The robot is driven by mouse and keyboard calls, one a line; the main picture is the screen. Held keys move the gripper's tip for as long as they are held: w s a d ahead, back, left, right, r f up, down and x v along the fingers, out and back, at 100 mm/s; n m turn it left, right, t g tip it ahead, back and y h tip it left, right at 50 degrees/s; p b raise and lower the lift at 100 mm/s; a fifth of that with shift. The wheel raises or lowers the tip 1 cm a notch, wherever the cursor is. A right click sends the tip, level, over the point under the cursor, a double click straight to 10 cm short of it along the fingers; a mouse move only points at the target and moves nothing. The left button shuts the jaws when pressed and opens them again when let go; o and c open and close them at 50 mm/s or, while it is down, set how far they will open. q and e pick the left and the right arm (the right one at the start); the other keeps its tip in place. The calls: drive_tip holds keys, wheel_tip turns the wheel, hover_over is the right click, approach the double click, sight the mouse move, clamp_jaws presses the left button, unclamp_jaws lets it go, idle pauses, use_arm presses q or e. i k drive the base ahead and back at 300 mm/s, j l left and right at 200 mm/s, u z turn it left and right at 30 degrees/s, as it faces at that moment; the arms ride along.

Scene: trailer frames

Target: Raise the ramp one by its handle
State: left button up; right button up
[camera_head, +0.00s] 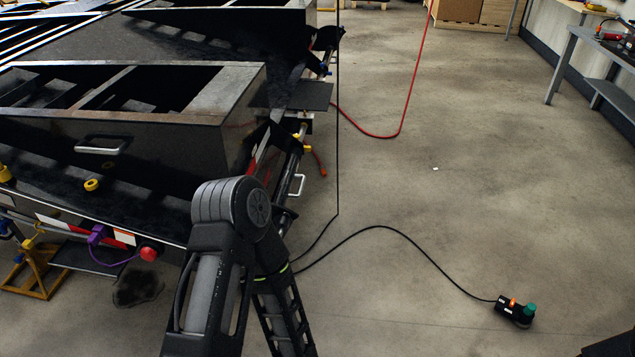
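A dark trailer frame (45,190) fills the left of the head view. A box-like metal section with a pale top rim (225,95) stands on it and may be the ramp; I cannot tell for sure. A silver bar handle (103,148) is on its near face. A second, smaller silver handle (297,184) shows on the trailer's right side, beside my arm. One of my arms rises from the bottom centre and bends in front of the trailer's near right corner. Neither gripper is in view, so whether either touches a handle is hidden.
A red light (149,253) and a yellow stand (35,270) are at the trailer's near edge. A black cable runs to a small control box (515,311) on the floor. A red hose (408,110) hangs behind. A workbench (585,60) stands at right. The middle-right floor is mostly clear.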

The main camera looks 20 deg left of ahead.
sight(224, 128)
drive_tip(key=u, duration=1.15)
